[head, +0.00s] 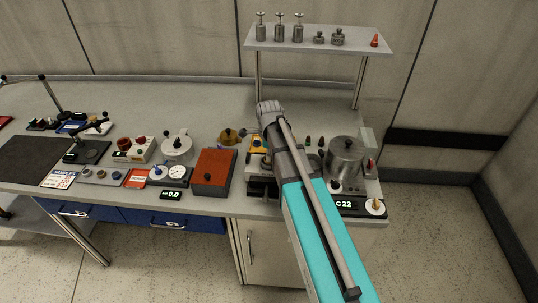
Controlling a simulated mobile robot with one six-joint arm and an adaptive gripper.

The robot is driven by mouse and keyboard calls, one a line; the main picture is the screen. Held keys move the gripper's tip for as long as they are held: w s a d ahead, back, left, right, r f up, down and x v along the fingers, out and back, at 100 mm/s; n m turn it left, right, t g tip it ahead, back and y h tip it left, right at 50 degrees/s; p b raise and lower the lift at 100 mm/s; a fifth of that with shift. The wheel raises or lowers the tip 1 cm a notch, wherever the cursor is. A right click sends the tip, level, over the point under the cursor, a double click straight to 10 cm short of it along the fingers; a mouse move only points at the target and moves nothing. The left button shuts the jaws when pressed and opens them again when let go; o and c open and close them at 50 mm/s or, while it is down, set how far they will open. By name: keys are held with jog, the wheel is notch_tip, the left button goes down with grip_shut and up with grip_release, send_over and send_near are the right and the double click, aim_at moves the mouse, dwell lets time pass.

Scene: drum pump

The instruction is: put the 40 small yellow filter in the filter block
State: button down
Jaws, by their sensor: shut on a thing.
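My gripper (254,132) is over the right part of the bench, at the end of my arm, which reaches in from the lower right. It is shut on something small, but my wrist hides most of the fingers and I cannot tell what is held. A small yellow and black thing (258,143) shows just below the gripper. I cannot tell whether it is the yellow filter or part of a fixture. I cannot make out the filter block for certain; my arm covers part of the equipment there.
A metal pot (346,157) stands right of my arm, near a "C 22" display (346,205). An orange-red box (214,171) and a brass round part (229,137) are to the left. A raised shelf (318,40) holds several weights behind. The bench back (200,98) is clear.

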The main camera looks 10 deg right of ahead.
jog(key=shift+f+b, duration=0.35)
dwell(0.8)
dwell(0.4)
jog(key=c, duration=0.6)
grip_release()
jog(key=shift+o, duration=0.2)
jog(key=shift+r, duration=0.1)
jog(key=shift+r+p, duration=3.9)
jog(key=shift+p, duration=0.15)
